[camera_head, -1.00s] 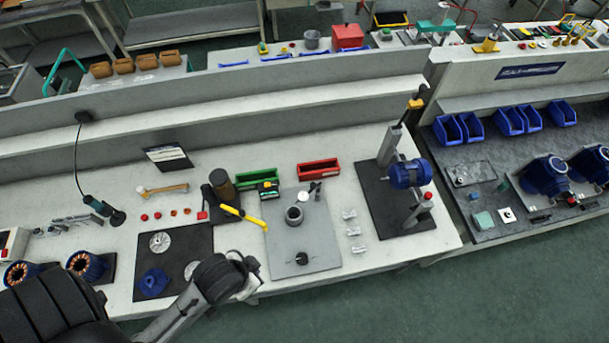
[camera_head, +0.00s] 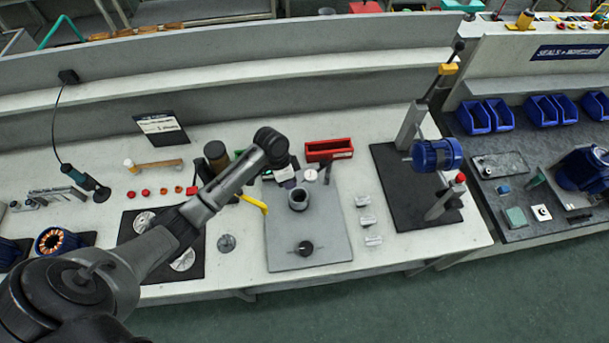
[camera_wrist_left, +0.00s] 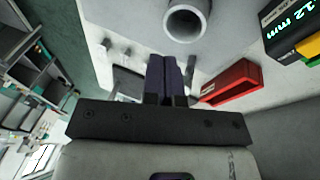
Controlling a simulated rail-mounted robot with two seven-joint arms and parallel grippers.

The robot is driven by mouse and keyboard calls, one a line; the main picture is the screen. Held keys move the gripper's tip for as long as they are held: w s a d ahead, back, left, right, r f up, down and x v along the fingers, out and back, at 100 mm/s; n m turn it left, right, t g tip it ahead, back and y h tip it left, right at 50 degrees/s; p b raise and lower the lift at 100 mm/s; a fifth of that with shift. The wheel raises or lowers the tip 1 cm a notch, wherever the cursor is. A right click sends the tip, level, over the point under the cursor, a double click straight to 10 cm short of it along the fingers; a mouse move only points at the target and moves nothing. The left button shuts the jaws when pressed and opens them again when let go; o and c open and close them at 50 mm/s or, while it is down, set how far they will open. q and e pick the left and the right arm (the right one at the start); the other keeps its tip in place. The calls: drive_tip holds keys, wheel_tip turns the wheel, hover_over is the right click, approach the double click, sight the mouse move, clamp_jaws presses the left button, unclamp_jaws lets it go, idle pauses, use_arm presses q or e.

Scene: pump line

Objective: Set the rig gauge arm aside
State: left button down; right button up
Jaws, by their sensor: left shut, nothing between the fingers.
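The rig is a grey plate (camera_head: 335,235) in the middle of the bench, with a grey hollow cylinder (camera_head: 298,200) on it. The gauge arm (camera_head: 311,175) seems to be the small white dial and dark post at the plate's back edge. My left gripper (camera_head: 287,174) is over the back left of the plate, near the dial, beside a digital readout. In the left wrist view its shut, empty fingers (camera_wrist_left: 165,80) point toward the plate, with the cylinder (camera_wrist_left: 187,20) beyond. Any contact with the gauge arm cannot be told. My right gripper is not in view.
A red bin (camera_head: 329,150) stands behind the plate; the digital readout (camera_wrist_left: 292,32) shows in the left wrist view. Small metal blocks (camera_head: 367,220) lie to the right, before a blue motor stand (camera_head: 437,155).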

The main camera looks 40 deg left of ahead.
use_arm(q)
drive_tip(key=w+a+r+h+b, duration=0.1)
drive_tip(key=w+a+r+b, duration=0.1)
drive_tip(key=w+a, duration=0.3)
drive_tip(key=w+a+r+t+h+b, duration=0.1)
drive_tip(key=w+a+r+h+b, duration=0.1)
drive_tip(key=w+a+r+b, duration=0.1)
drive_tip(key=w+a+b, duration=0.1)
drive_tip(key=w+a, duration=0.1)
drive_tip(key=a, duration=0.1)
drive_tip(key=shift+a+r+h+b, duration=0.2)
drive_tip(key=shift+a+h+b, duration=0.1)
drive_tip(key=shift+a+b, duration=0.1)
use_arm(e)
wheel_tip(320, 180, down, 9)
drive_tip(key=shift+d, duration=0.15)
use_arm(q)
drive_tip(key=shift+f, duration=0.1)
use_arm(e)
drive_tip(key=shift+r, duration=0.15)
use_arm(q)
drive_tip(key=d+f+p, duration=0.1)
drive_tip(key=d+f, duration=0.7)
drive_tip(key=d, duration=0.1)
drive_tip(key=shift+s+d+p, duration=0.2)
drive_tip(key=shift+d+p, duration=0.05)
drive_tip(key=shift+p, duration=0.15)
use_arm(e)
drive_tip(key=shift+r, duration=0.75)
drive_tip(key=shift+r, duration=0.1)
